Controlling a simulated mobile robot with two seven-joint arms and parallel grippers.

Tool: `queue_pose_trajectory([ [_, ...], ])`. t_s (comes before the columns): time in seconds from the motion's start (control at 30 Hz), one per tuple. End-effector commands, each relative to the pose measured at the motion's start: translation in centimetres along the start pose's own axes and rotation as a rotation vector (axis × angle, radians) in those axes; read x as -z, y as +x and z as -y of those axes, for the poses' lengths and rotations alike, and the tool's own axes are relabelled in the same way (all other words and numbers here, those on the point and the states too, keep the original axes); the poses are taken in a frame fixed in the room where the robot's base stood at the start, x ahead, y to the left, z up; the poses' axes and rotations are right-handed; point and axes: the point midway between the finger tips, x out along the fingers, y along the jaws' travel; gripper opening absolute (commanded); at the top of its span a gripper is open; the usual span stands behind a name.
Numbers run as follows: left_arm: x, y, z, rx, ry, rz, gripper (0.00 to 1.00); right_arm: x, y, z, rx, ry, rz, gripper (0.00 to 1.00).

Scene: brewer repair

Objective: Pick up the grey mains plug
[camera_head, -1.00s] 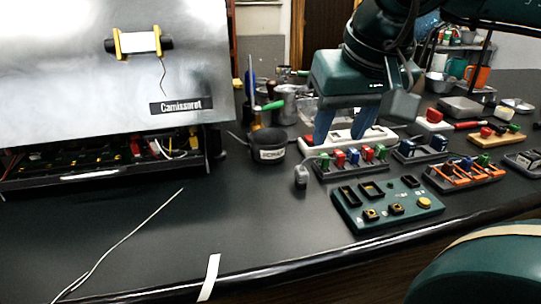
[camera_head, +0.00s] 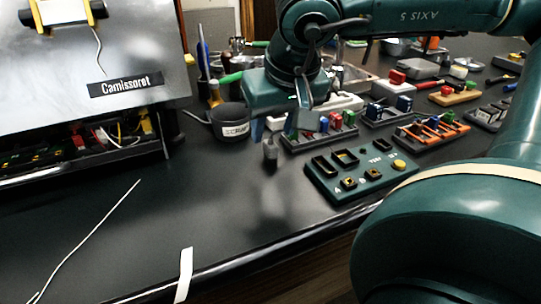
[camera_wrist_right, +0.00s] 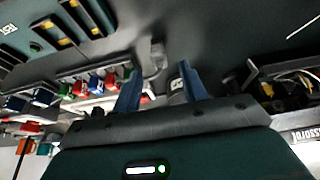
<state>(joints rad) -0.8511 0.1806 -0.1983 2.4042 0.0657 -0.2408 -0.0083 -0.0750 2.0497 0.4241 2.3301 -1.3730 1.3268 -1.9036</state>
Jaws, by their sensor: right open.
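The grey mains plug (camera_head: 270,153) stands on the dark worktop, left of the green test panel and in front of the scrap cup. In the right wrist view the plug (camera_wrist_right: 155,60) shows between and just beyond the two blue fingertips. It looks apart from both fingers. My right gripper (camera_head: 278,127) hangs above and behind the plug in the head view; its fingers are partly blurred and covered by the arm. In the wrist view the right gripper (camera_wrist_right: 160,82) is open and empty. My left gripper is not in view.
The scrap cup (camera_head: 231,122) stands left of the right gripper. A rack of coloured connectors (camera_head: 320,138) and the green test panel (camera_head: 358,172) lie to the right. The opened brewer (camera_head: 70,150) is at the left. The worktop's front left is mostly clear.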

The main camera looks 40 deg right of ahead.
Motion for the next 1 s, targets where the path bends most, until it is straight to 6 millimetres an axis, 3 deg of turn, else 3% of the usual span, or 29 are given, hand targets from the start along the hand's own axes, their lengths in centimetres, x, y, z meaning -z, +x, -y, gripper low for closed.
queue_pose_trajectory([
  [0.03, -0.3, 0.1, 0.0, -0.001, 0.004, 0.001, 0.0, -0.2, 1.1, 0.0, 0.0, -0.001, 0.005, 0.43],
  [0.2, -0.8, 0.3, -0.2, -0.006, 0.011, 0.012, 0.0, -0.2, 3.1, 0.0, 0.001, 0.0, 0.002, 0.43],
  [0.5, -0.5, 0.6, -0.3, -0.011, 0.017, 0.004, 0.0, -0.1, 3.5, 0.0, 0.001, 0.001, 0.0, 0.42],
  [1.0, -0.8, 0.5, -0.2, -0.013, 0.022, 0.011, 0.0, -0.1, 3.4, 0.0, 0.001, 0.0, 0.0, 0.01],
])
